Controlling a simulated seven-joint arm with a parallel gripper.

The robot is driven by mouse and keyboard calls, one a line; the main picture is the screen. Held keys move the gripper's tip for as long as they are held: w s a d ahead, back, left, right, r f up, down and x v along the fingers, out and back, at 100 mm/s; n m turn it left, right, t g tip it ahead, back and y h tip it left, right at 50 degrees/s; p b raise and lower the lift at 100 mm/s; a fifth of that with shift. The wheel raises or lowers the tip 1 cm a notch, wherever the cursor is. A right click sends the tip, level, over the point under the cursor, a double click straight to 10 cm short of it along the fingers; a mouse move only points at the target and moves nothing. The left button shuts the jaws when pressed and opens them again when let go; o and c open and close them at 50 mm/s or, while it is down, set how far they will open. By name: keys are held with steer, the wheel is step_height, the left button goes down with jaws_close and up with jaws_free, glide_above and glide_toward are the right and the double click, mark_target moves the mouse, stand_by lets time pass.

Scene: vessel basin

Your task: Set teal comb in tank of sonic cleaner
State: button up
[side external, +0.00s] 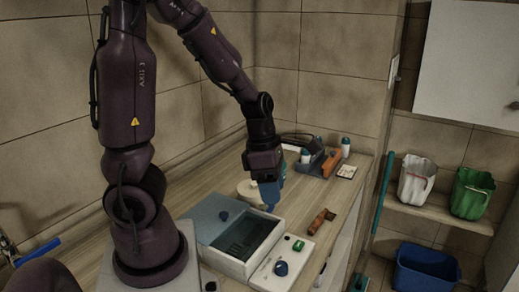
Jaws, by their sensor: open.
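The sonic cleaner is a white box (232,266) on the wooden counter, below my gripper in the picture. Its tank (246,238) is uncovered and looks dark teal inside. A grey-blue lid-like panel (208,225) with a dark blue knob lies at its left. The control strip (268,277) at its right has a green button and a blue knob. My gripper (269,198) is open, with blue at its tips, and hangs above the far edge of the cleaner. I cannot make out the teal comb clearly, in the tank or at the gripper.
A brown-orange tool (320,221) lies right of the cleaner. A cream round thing (246,189) is partly hidden behind my gripper. A blue-grey and orange holder (328,163), white bottles and a small card stand at the back. Buckets are off the counter at right.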

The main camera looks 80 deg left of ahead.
steer(key=s+d+r+m+t+y, duration=0.1)
steer(key=d+r+m, duration=0.3)
steer(key=m, duration=1.1)
steer(key=s+d+r+m+t+y, duration=0.1)
steer(key=s+d+r+m+t, duration=0.2)
steer(key=r+m, duration=0.7)
steer(key=d+m, duration=0.1)
steer(key=m, duration=0.5)
steer(key=shift+s+d, duration=0.4)
steer(key=shift+o, duration=0.4)
steer(key=shift+r, duration=0.1)
